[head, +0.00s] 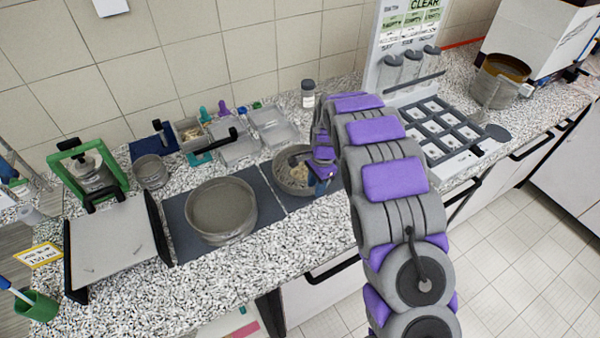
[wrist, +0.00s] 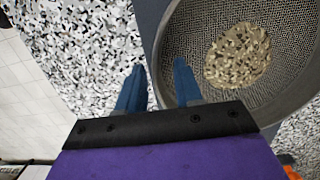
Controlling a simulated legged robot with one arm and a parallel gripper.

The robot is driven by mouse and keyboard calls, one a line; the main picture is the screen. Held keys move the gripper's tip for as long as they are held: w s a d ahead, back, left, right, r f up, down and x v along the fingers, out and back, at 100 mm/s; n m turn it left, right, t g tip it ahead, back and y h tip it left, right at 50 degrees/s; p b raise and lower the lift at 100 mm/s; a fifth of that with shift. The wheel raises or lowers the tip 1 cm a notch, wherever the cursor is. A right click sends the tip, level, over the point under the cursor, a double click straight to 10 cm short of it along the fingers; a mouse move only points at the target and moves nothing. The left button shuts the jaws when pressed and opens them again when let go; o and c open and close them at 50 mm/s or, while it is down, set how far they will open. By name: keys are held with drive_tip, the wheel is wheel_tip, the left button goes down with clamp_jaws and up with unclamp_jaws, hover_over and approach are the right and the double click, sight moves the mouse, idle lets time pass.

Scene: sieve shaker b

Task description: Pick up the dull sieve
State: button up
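Two grey sieves on the bench look dull, and I cannot tell which one the task means. The larger sieve (head: 220,211) looks empty and lies flat on the left dark mat. The other grey sieve (head: 290,186) holds a small heap of tan grains and sits on the right dark mat. In the wrist view this sieve (wrist: 185,45) fills the upper right, mesh and wall showing. My gripper (wrist: 160,75) is open at its near rim, one finger over the inner side and one outside. Whether it touches is unclear. In the head view my arm partly covers this sieve.
A shinier, amber-toned sieve (head: 502,78) stands at the back right beside a white box. A tray (head: 115,240) and green-framed device (head: 90,170) stand left. Clear containers (head: 272,125) and a small jar (head: 308,94) line the back. The bench's front strip is clear.

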drive_tip(key=shift+d+r, duration=0.15)
drive_tip(key=shift+d, duration=0.65)
drive_tip(key=c, duration=0.5)
drive_tip(key=shift+c, duration=0.5)
drive_tip(key=shift+a, duration=0.45)
clamp_jaws()
drive_tip(key=shift+d, duration=0.15)
